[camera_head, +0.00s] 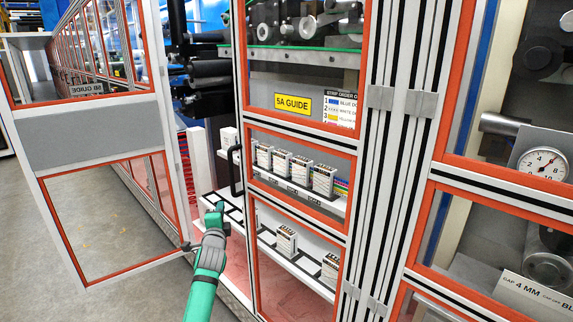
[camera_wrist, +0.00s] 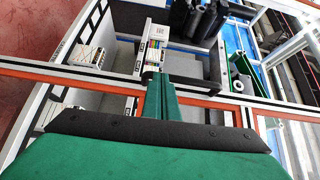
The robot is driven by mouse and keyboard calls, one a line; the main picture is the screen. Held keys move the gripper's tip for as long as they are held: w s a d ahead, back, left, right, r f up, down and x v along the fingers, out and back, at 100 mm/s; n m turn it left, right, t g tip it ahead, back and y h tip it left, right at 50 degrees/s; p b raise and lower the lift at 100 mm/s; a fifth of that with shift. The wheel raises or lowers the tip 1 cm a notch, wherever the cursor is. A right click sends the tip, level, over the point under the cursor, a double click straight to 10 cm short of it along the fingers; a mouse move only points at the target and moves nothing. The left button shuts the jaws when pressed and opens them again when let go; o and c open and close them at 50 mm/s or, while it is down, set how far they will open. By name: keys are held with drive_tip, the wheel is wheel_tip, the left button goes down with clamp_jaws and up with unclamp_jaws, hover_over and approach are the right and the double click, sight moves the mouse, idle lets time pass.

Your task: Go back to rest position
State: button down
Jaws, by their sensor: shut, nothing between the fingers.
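My arm, green with a grey wrist, reaches up from the bottom of the head view. My gripper (camera_head: 214,212) is in front of the lower left edge of the cabinet, between the open door (camera_head: 82,133) and the closed orange-trimmed panel (camera_head: 296,133). In the wrist view my green gripper fingers (camera_wrist: 158,88) are together with nothing between them. They point across an orange-and-white frame bar (camera_wrist: 205,98) toward shelves with small white boxes (camera_wrist: 157,45). Whether the fingers touch the bar cannot be told.
A black handle (camera_head: 236,170) stands on the panel's left edge, close above my gripper. Shelves behind hold several small boxes (camera_head: 285,240). A gauge (camera_head: 542,163) is at right. Open grey floor (camera_head: 95,235) shows through and beside the open door.

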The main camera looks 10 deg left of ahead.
drive_tip(key=s+d+f+n+h, duration=0.15)
drive_tip(key=s+d+f, duration=0.25)
drive_tip(key=d+f, duration=0.45)
drive_tip(key=s+d+f+n+h, duration=0.1)
drive_tip(key=s+d+f+n, duration=0.2)
drive_tip(key=d+f, duration=0.55)
drive_tip(key=s+d+f+n, duration=0.3)
drive_tip(key=s+d+f, duration=0.2)
drive_tip(key=s+d, duration=0.35)
drive_tip(key=s+d+f+n, duration=0.2)
drive_tip(key=s+d+f, duration=0.2)
drive_tip(key=s+d, duration=0.45)
drive_tip(key=s+d+f+n+g, duration=0.1)
drive_tip(key=s+f+n, duration=0.1)
drive_tip(key=s, duration=1.2)
drive_tip(key=s+d+f+n, duration=0.1)
drive_tip(key=s+f+n, duration=0.1)
drive_tip(key=s, duration=1.2)
drive_tip(key=s+a+r, duration=0.1)
drive_tip(key=s+r, duration=0.2)
drive_tip(key=s, duration=0.3)
drive_tip(key=s+a+r+n+h, duration=0.1)
drive_tip(key=s+r, duration=0.2)
drive_tip(key=s, duration=0.3)
drive_tip(key=s+a+r+g, duration=0.1)
drive_tip(key=s+r, duration=0.2)
drive_tip(key=s, duration=0.3)
drive_tip(key=shift+s+a, duration=0.15)
drive_tip(key=shift+s, duration=0.1)
